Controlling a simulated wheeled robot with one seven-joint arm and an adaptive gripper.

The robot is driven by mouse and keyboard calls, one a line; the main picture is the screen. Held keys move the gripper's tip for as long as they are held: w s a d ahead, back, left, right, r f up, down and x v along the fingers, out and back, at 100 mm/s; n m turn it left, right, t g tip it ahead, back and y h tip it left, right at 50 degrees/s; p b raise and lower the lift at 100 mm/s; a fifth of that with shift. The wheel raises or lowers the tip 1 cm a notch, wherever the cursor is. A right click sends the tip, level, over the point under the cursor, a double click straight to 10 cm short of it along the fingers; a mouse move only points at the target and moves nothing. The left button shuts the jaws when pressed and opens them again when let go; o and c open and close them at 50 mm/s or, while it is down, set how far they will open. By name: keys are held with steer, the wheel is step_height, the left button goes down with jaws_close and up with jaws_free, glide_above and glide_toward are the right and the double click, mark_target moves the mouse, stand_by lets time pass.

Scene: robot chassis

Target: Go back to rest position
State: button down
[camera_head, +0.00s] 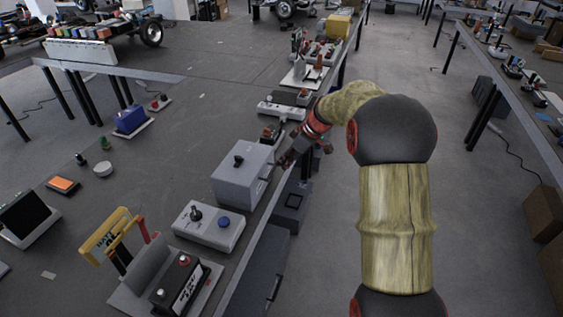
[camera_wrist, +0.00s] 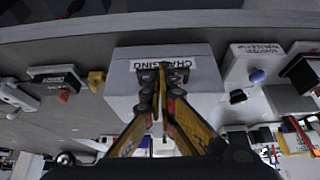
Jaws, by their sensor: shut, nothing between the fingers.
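My gripper (camera_head: 287,158) is at the right side of a grey box (camera_head: 240,178) with a black knob on top, near the table's edge. In the wrist view, my gripper (camera_wrist: 162,72) has its yellow and black fingers together at the tips, with nothing between them. The tips are in front of the labelled face of the grey box (camera_wrist: 120,72). I cannot tell whether they touch it. My arm reaches forward and then bends left toward the table.
A control box with a black knob and blue button (camera_head: 208,227) stands nearer on the table (camera_head: 150,195). A white power strip (camera_head: 281,110) lies beyond the grey box. Open floor (camera_head: 480,220) is right of the table. Another table (camera_head: 500,85) runs along the right.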

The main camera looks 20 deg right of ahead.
steer(key=s+d+f+m+g+p, duration=0.1)
steer(key=s+d+f+m, duration=0.15)
steer(key=s, duration=0.25)
steer(key=s+d+f+m+g, duration=0.1)
steer(key=s+d+f+m, duration=0.1)
steer(key=s+m, duration=0.3)
steer(key=s+a+r+t+h, duration=0.1)
steer(key=s+a+r, duration=0.5)
steer(key=s, duration=0.3)
steer(key=s+a+r+m+t+h, duration=0.1)
steer(key=s+a+r, duration=0.5)
steer(key=s, duration=0.3)
steer(key=s+a+r+t+h, duration=0.1)
steer(key=s+a+r+h, duration=0.1)
steer(key=s+a+r, duration=0.4)
steer(key=s+a, duration=0.2)
steer(key=s, duration=0.1)
steer(key=shift+s+r, duration=0.2)
steer(key=shift+r, duration=0.2)
